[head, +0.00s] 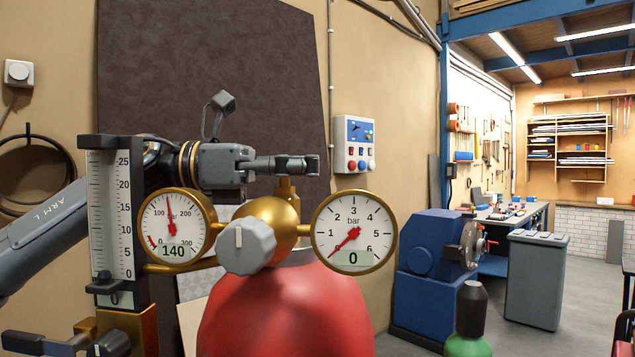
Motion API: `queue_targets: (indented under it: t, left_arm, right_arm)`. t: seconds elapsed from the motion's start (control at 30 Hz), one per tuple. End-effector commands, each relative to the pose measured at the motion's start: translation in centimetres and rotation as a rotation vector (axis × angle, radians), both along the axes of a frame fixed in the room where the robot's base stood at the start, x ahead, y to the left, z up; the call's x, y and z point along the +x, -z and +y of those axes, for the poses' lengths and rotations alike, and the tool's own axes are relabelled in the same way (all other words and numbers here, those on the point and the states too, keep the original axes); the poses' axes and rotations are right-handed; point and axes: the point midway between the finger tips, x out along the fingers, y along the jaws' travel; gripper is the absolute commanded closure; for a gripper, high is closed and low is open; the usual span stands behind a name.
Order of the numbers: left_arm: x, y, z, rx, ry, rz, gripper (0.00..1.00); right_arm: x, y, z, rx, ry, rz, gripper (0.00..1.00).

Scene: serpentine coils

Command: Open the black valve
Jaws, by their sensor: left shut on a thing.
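A red cylinder (285,315) stands in front of me with a brass regulator (268,214) at its top. A brass valve stem (287,188) rises behind the regulator. My left gripper (298,166) reaches in from the left, level, and is shut at the top of this stem. Its dark fingers hide most of the black valve handle there. The left gauge (171,224) reads 140 and the right gauge (353,231) reads 0 bar. A grey knob (246,246) is on the regulator's front. My right gripper is not in view.
A scaled flow tube (111,220) stands left of the gauges, with a small black knob (112,343) below it. A dark panel (215,75) and a control box (355,145) are on the wall behind. A blue machine (430,270) and a green cylinder (468,345) stand to the right.

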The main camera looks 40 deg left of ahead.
Motion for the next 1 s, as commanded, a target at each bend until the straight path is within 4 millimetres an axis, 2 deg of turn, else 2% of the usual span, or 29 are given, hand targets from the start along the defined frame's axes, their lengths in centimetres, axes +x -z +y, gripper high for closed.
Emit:
queue_targets:
  t: [0.5, 0.53, 0.63, 1.0]
  left_arm:
    - [0.02, -0.05, 0.03, 0.002, -0.02, -0.001, 0.95]
    - [0.02, -0.05, 0.03, 0.002, -0.019, -0.001, 0.59]
    - [0.03, -0.03, 0.03, 0.002, -0.019, -0.001, 0.39]
    - [0.05, 0.03, 0.03, 0.002, -0.019, 0.001, 0.37]
  right_arm:
    - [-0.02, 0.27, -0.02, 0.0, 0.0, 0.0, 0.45]
    - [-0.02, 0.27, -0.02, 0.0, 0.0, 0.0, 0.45]
    - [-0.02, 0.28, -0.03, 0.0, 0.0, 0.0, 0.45]
    - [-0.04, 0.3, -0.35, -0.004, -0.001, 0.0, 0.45]
